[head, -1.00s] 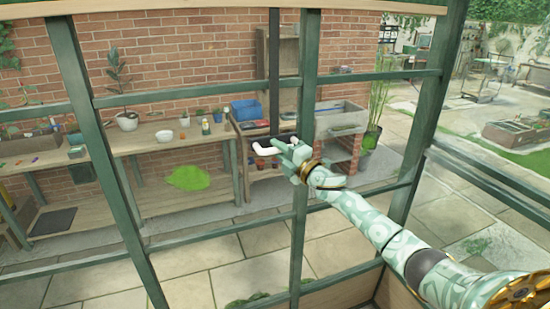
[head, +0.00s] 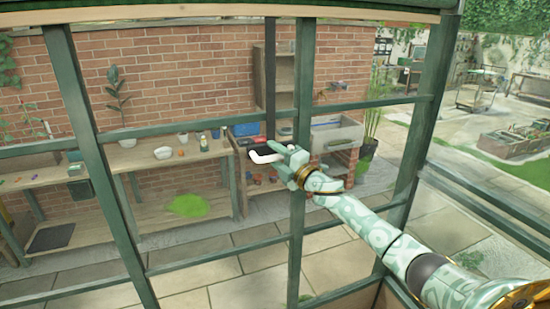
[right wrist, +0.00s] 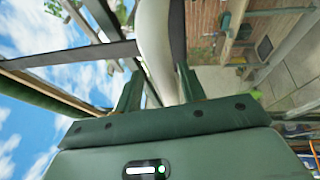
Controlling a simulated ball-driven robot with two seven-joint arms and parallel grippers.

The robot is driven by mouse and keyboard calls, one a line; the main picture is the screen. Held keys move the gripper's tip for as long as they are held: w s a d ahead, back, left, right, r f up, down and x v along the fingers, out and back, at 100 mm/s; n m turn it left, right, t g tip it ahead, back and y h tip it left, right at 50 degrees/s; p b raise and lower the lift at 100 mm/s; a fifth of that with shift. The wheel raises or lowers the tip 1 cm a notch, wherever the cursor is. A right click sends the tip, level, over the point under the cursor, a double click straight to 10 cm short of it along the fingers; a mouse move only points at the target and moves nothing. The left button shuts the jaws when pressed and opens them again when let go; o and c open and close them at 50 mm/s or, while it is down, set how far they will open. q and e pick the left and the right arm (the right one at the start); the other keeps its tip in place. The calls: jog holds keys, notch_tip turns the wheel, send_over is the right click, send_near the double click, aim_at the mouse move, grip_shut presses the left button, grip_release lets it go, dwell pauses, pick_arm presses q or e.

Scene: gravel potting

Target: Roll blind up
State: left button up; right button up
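A white crank handle (head: 265,156) sits in front of the greenhouse frame, at the lower end of a dark vertical rod (head: 271,80). My right gripper (head: 284,155) is at this handle, which sticks out to the left of its fingers. In the right wrist view the white handle (right wrist: 155,45) runs between the two fingers of the gripper (right wrist: 158,88), which look closed on it. Along the top of the head view is a pale wooden bar (head: 150,18) with a dark green strip above it. I cannot tell whether this is the blind. My left gripper is not in view.
Green window posts (head: 95,150) and crossbars stand before me. Beyond them are a wooden bench (head: 140,160) with pots, a brick wall (head: 190,70), a shelf (head: 282,60) and a stone sink (head: 340,132). A paved floor (head: 200,275) is open on the far side.

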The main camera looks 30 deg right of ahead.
jog(key=shift+f, duration=0.15)
jog(key=shift+s+f, duration=0.1)
jog(key=shift+s, duration=0.1)
jog(key=b+v, duration=0.4)
jog(key=v, duration=1.2)
